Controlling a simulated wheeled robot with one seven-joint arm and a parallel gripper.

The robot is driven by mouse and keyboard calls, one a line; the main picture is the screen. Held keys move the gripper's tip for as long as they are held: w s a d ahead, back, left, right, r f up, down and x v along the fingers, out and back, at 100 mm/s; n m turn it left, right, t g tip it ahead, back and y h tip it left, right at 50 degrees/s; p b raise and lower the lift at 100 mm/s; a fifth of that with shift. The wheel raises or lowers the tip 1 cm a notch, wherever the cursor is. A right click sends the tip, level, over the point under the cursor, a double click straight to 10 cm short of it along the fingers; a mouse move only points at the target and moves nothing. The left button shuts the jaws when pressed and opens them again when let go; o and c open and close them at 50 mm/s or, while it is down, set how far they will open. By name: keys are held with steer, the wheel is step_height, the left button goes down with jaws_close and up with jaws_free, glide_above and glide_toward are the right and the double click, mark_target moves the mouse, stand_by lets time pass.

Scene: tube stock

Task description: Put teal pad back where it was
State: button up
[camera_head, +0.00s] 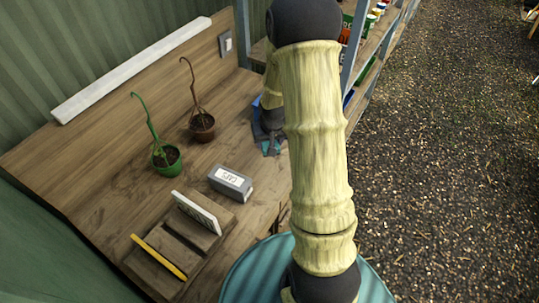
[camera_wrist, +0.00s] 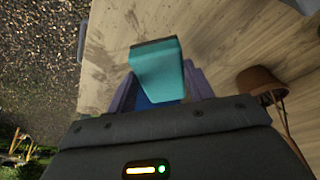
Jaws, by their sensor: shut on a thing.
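The teal pad (camera_wrist: 157,72) is between the fingers of my gripper (camera_wrist: 160,88) in the wrist view, with its broad face toward the camera. My gripper (camera_head: 268,137) is shut on it. In the head view, a small part of the pad (camera_head: 271,149) shows below the fingers, over the right side of the wooden bench (camera_head: 110,175). My arm hides part of that area. I cannot tell whether the pad touches the bench. Something blue (camera_wrist: 147,101) shows below the pad between the fingers; I cannot tell what it is.
A brown pot (camera_head: 202,131) and a green pot (camera_head: 167,160), each with a curved stem, stand left of my gripper. A grey labelled box (camera_head: 230,183) stands nearer. A wooden rack (camera_head: 172,250) holds a white panel (camera_head: 196,212) and a yellow-edged piece (camera_head: 158,257). Shelves stand behind my arm.

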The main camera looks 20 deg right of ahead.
steer(key=shift+f, duration=1.45)
steer(key=shift+f+p, duration=0.5)
steer(key=shift+f, duration=1.6)
steer(key=o, duration=1.5)
steer(key=shift+f, duration=0.1)
